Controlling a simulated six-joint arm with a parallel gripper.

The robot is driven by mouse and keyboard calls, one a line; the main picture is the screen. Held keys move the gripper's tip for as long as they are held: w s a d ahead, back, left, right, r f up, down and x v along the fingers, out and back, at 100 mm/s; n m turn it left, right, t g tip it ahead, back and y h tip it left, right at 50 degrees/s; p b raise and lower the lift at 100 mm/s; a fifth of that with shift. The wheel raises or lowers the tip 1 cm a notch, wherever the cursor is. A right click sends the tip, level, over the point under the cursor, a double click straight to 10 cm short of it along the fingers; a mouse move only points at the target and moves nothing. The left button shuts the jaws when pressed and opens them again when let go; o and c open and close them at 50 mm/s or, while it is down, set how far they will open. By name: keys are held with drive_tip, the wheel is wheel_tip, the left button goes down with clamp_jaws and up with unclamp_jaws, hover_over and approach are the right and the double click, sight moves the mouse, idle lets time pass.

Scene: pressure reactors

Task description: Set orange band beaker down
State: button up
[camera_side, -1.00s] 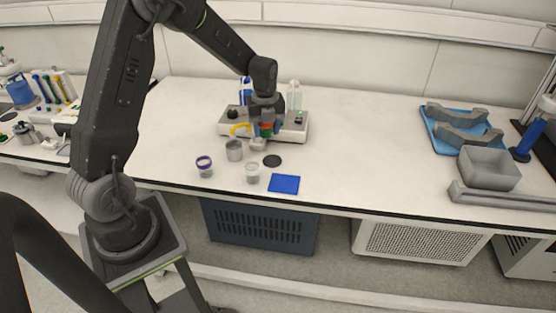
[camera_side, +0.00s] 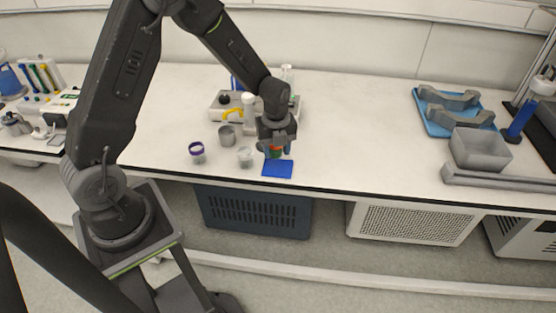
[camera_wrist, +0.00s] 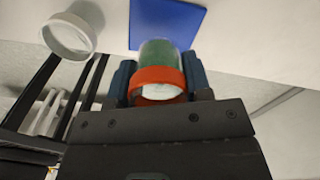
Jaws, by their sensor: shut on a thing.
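The orange band beaker (camera_wrist: 160,78) is a clear beaker with green contents and an orange band at its rim. My gripper (camera_wrist: 160,85) is shut on it, with one blue-grey finger on each side. In the side view the orange band (camera_side: 275,152) shows between the fingers of my gripper (camera_side: 276,148), close to the blue mat (camera_side: 278,170). In the wrist view the blue mat (camera_wrist: 168,18) lies beyond the beaker's base. I cannot tell whether the base touches the mat.
A purple-banded beaker (camera_side: 197,153) and a clear, white-rimmed beaker (camera_side: 245,157) stand left of the mat. A metal cup (camera_side: 227,135) and a white instrument (camera_side: 222,108) are behind them.

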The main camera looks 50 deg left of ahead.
sight(278, 168)
drive_tip(key=shift+w+d+f, duration=0.15)
drive_tip(key=shift+d+f, duration=0.05)
drive_tip(key=shift+d, duration=0.05)
drive_tip(key=shift+f, duration=2)
drive_tip(key=shift+f, duration=0.15)
drive_tip(key=o, duration=0.9)
